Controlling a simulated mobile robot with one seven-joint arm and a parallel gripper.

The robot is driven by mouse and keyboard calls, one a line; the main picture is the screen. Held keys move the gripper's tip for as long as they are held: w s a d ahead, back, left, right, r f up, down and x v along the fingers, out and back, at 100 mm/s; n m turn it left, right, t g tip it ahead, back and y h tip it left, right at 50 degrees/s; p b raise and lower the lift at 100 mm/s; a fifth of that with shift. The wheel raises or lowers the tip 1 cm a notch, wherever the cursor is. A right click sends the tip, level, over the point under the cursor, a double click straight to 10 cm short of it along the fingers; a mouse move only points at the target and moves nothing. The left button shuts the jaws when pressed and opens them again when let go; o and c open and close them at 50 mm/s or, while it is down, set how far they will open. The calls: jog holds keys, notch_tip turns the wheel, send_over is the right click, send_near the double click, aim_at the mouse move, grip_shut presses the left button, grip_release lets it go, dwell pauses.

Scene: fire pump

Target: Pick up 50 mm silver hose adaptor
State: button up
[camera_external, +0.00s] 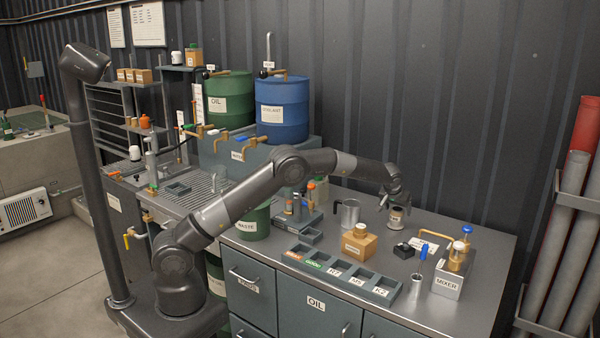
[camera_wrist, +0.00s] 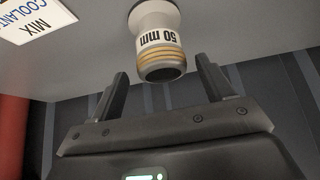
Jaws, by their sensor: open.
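The 50 mm hose adaptor (camera_external: 397,221) stands on the grey counter toward its back edge. In the wrist view the adaptor (camera_wrist: 157,38) is pale silver with gold bands and a "50 mm" label, seen upside down, its dark open end toward my gripper. My gripper (camera_external: 394,201) is just above the adaptor in the external view. In the wrist view my gripper (camera_wrist: 163,84) is open, one finger on each side of the adaptor's near end, with gaps on both sides.
A metal jug (camera_external: 348,214) stands left of the adaptor, and an orange-brown container (camera_external: 359,245) in front. A small black block (camera_external: 404,250), a "Coolant mix" sign (camera_wrist: 36,18) and a mixer box (camera_external: 447,281) lie to the right. A compartment tray (camera_external: 340,272) runs along the front.

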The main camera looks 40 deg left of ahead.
aim_at(397, 216)
jog(key=x, duration=0.4)
jog(key=shift+s+a+f, duration=0.15)
jog(key=shift+s+f, duration=0.15)
jog(key=shift+s, duration=0.05)
jog(key=shift+w+f, duration=0.3)
jog(key=shift+f, duration=0.1)
jog(key=c, duration=1.3)
